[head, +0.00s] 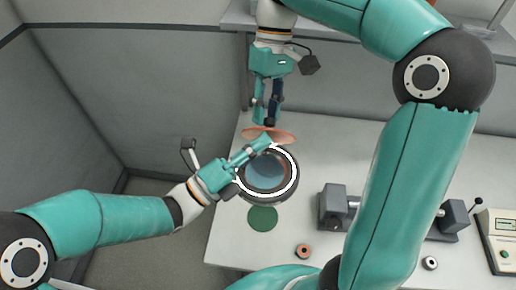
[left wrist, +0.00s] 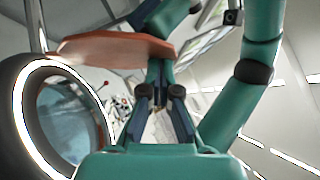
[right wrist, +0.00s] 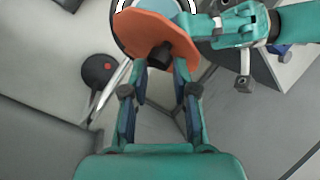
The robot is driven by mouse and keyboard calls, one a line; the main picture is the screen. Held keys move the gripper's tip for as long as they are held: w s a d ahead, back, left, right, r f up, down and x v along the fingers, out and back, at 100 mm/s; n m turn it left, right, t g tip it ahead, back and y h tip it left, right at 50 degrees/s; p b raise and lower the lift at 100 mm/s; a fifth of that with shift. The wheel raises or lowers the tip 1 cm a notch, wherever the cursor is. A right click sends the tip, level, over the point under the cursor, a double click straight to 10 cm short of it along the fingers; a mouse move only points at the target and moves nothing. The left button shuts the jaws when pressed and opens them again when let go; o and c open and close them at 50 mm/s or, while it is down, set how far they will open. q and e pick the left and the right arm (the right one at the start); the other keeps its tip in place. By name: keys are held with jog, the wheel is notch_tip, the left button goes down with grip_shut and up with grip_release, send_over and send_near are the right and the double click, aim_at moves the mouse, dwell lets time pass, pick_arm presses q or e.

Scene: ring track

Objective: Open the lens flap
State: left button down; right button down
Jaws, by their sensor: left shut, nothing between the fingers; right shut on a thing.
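The lens flap is an orange disc (head: 284,136), seen tilted at the far rim of the round lamp in the head view. The lamp has a lit white ring (head: 291,183) around a bluish lens (head: 262,172), and the lens shows uncovered. My right gripper (head: 267,121) is above the flap, shut on its dark knob (right wrist: 160,56). The orange flap (right wrist: 182,34) fills the top middle of the right wrist view. My left gripper (head: 266,143) is shut and empty over the lamp's far rim, close below the flap. The flap also shows in the left wrist view (left wrist: 115,48).
A green disc (head: 262,218) lies on the white table (head: 225,238) in front of the lamp. A grey fixture (head: 332,207) stands to the right, with small rings (head: 303,251) before it. A device with a display (head: 499,226) is at the far right.

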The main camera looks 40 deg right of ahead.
jog(key=c, duration=1.3)
grip_release()
jog(key=shift+d+f, duration=0.35)
jog(key=shift+f, duration=0.3)
jog(key=o, duration=0.3)
jog(key=shift+w+d+f, duration=0.15)
jog(key=shift+d, duration=0.3)
jog(key=shift+a+r, duration=0.1)
jog(key=shift+r, duration=0.1)
